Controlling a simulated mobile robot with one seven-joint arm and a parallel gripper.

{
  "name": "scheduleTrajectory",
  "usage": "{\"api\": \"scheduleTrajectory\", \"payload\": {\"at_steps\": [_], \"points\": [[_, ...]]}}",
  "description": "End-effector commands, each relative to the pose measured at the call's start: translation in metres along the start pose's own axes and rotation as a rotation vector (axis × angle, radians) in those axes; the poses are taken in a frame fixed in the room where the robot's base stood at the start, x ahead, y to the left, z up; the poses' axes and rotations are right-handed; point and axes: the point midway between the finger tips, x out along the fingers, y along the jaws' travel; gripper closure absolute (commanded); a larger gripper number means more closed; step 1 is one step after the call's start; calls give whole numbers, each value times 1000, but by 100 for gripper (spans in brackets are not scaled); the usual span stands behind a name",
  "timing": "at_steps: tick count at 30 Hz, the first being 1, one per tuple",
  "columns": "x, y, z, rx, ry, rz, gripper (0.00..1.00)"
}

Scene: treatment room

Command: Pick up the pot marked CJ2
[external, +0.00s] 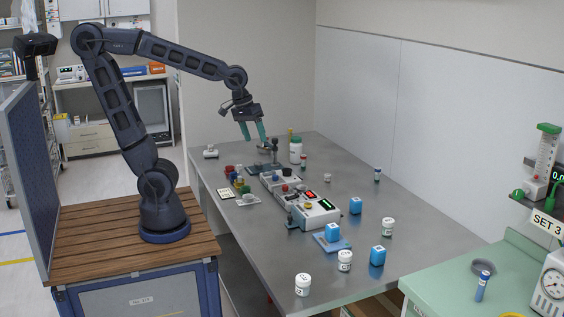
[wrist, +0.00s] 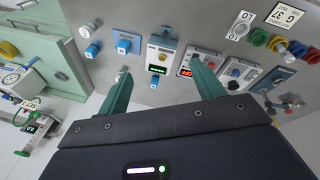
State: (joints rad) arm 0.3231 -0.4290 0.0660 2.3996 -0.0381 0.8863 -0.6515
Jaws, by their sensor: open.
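Three white lidded pots stand at the near end of the grey table in the external view: a front one (external: 303,285), a middle one (external: 345,261) and a farther one (external: 387,227). They carry dark marks too small to read, so I cannot tell which is CJ2. My gripper (external: 254,132) is open and empty, with green fingers, above the far part of the table, well away from these pots. In the wrist view my gripper (wrist: 161,80) shows its two fingers spread with nothing between them.
Blue blocks (external: 377,255) stand among the pots, one on a blue plate (external: 342,245). Devices with lit displays (external: 315,210) fill the table's middle. A white bottle with a green lid (external: 296,150) stands near my gripper. A green counter (external: 430,290) adjoins at right.

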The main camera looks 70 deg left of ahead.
Motion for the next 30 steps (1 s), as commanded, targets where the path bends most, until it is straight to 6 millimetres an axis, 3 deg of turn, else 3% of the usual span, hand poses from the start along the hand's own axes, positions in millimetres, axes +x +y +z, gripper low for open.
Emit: {"api": "scheduleTrajectory", "payload": {"at_steps": [8, 14, 23, 30], "points": [[48, 79, 1, -230, -86, -26, 33], [87, 134, 15, -400, -126, -69, 33], [154, 213, 61, -648, -147, -156, 33], [212, 267, 117, -840, -123, -230, 33]]}}
